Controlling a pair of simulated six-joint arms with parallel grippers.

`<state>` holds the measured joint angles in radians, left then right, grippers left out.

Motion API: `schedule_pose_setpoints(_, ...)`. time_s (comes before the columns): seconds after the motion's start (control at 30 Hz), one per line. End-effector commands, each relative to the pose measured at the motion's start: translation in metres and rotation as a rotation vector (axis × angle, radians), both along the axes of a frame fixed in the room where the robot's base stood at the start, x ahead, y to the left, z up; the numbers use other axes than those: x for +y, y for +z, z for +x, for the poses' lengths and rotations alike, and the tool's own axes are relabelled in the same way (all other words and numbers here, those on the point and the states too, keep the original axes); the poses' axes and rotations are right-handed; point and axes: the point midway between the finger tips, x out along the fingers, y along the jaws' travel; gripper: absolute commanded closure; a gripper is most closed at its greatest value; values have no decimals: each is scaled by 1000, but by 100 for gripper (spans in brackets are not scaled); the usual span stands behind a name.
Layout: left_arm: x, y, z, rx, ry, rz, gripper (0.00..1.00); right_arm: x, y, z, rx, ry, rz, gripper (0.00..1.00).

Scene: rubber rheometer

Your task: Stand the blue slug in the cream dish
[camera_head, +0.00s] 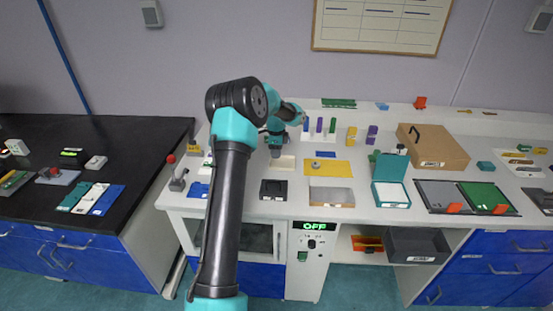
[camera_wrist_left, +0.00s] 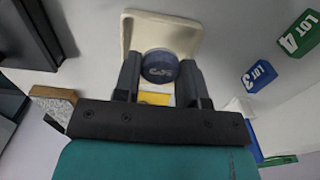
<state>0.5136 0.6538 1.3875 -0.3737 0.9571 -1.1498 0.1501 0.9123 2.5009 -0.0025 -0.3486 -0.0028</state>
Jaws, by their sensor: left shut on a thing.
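The blue slug (camera_wrist_left: 160,66) is a short dark-blue cylinder, seen end-on between the two fingers of my left gripper (camera_wrist_left: 161,84) in the left wrist view. The gripper is shut on it. The cream dish (camera_wrist_left: 165,32), a shallow square with rounded corners, lies behind the slug in that view, and the slug overlaps its lower part. In the head view my left gripper (camera_head: 276,148) is at the left edge of the cream dish (camera_head: 286,163), close to the bench. I cannot tell whether the slug touches the dish. My right gripper is not in view.
A yellow mat (camera_head: 330,168) lies right of the dish, with a dark box (camera_head: 273,189) in front. Upright lot blocks (camera_head: 319,125) stand behind. A teal open box (camera_head: 391,194) and a cardboard box (camera_head: 433,148) stand further right. My left arm hides part of the bench.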

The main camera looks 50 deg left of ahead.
Motion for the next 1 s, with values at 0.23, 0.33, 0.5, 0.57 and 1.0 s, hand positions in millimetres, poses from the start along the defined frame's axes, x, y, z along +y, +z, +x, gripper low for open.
schedule_pose_setpoints(0.23, 0, -1, 0, 0, 0, 0, 84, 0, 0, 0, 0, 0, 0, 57)
schedule_pose_setpoints(0.33, 0, -9, 0, 1, 0, -1, 84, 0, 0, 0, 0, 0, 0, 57)
schedule_pose_setpoints(0.5, -1, -30, 0, 1, -1, -2, 84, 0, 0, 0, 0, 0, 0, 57)
schedule_pose_setpoints(0.57, -1, -35, 0, 1, -1, -2, 84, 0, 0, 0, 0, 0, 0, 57)
schedule_pose_setpoints(1.0, 0, -40, 0, -1, 0, -1, 84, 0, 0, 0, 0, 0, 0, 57)
